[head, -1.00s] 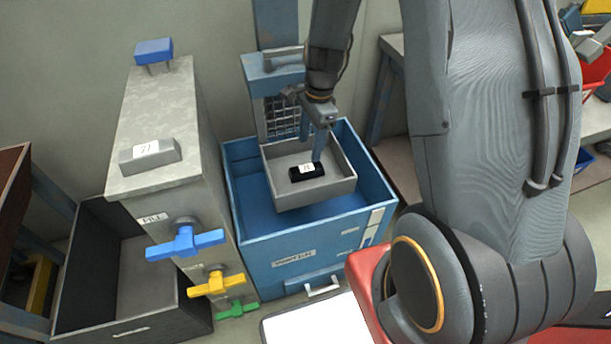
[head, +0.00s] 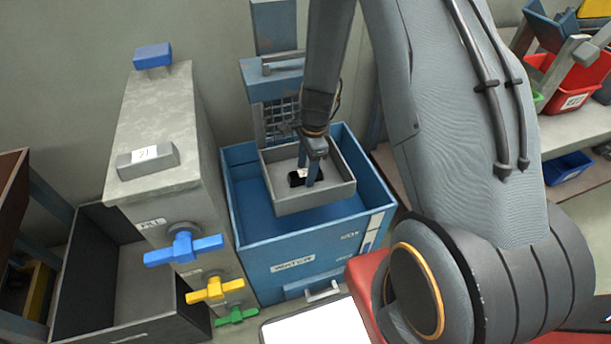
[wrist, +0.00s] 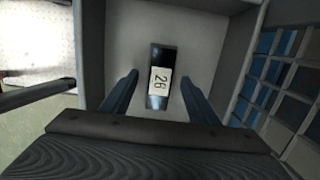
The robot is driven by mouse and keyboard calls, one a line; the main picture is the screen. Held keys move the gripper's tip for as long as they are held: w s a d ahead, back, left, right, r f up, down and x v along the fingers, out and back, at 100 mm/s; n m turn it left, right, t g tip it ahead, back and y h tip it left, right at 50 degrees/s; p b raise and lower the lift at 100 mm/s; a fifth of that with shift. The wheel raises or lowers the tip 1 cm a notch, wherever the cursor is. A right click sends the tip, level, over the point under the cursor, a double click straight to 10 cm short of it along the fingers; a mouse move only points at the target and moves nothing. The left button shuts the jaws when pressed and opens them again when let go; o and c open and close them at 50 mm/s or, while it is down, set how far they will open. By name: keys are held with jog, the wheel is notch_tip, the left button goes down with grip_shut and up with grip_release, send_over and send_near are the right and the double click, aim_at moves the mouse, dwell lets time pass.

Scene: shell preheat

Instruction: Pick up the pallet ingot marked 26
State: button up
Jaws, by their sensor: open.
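The ingot marked 26 (wrist: 160,80) is a small dark block with a white label. It lies on the floor of a grey tray (head: 317,204) held over the blue tank; in the head view the ingot (head: 297,179) is partly hidden by my fingers. My gripper (head: 309,174) is above the tray, pointing down. In the wrist view my gripper (wrist: 160,88) has its two fingers apart, one on each side of the ingot, with gaps on both sides. I cannot tell exactly how high the fingertips are above the tray floor.
The tray's walls stand close around my gripper. The blue tank labelled WATER (head: 310,262) surrounds the tray. A grey cabinet (head: 165,110) on the left bears a grey ingot marked 71 (head: 148,159) and coloured valve handles (head: 184,248). A dark open bin (head: 110,290) stands at the far left.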

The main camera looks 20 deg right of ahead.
jog(key=c, duration=1.3)
grip_shut()
jog(key=shift+r, duration=0.2)
